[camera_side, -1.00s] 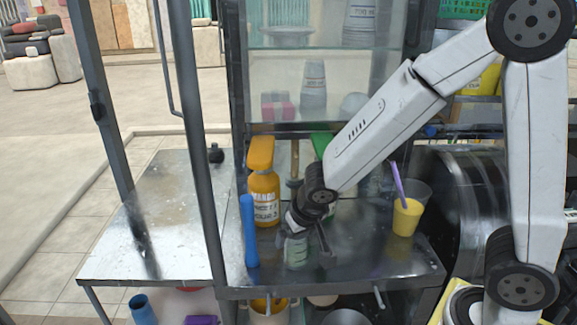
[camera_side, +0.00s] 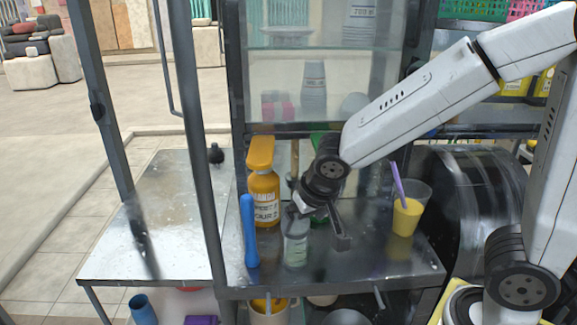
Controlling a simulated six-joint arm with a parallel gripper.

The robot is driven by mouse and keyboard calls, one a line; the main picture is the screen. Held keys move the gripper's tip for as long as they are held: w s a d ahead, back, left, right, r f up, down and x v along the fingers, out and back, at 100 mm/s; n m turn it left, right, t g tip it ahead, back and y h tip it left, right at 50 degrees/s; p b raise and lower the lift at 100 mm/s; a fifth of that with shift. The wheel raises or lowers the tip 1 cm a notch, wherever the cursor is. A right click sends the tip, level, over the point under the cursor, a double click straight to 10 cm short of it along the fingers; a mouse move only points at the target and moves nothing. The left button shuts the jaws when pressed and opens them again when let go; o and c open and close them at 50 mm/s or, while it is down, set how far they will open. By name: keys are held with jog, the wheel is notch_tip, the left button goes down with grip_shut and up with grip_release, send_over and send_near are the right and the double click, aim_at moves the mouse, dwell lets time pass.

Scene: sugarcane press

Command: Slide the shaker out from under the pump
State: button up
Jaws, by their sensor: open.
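A small clear shaker (camera_side: 295,246) with a pale label stands upright on the dark metal counter, right of a blue stick-like tool. An orange mango pump bottle (camera_side: 264,198) stands behind and to its left. A green-topped pump bottle (camera_side: 320,141) is mostly hidden behind my wrist. My gripper (camera_side: 318,224) is open, angled down, just above and to the right of the shaker. One finger is near the shaker's top and the other is out to the right over the counter. I cannot tell whether the near finger touches the shaker.
The blue tool (camera_side: 249,232) stands close to the shaker's left. A plastic cup (camera_side: 408,212) of yellow drink with a purple straw stands at the right. Counter room (camera_side: 375,255) is clear at front right. A lighter metal side table (camera_side: 165,220) lies left of the frame post.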

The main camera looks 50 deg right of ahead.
jog(key=shift+s+r, duration=0.25)
jog(key=shift+r, duration=0.35)
notch_tip(320, 180, up, 10)
dwell(1.1)
jog(key=s+d+f+n, duration=0.1)
jog(key=s+f, duration=0.1)
jog(key=f, duration=0.3)
jog(key=s+d+f+n+g, duration=0.1)
jog(key=s+d+f, duration=0.1)
jog(key=f, duration=0.4)
jog(key=s+d+f+n+y, duration=0.1)
jog(key=f, duration=0.5)
jog(key=shift+s+d+f+n+g, duration=0.25)
jog(key=shift+s+d+n+g, duration=0.05)
jog(key=shift+s+d+g, duration=0.1)
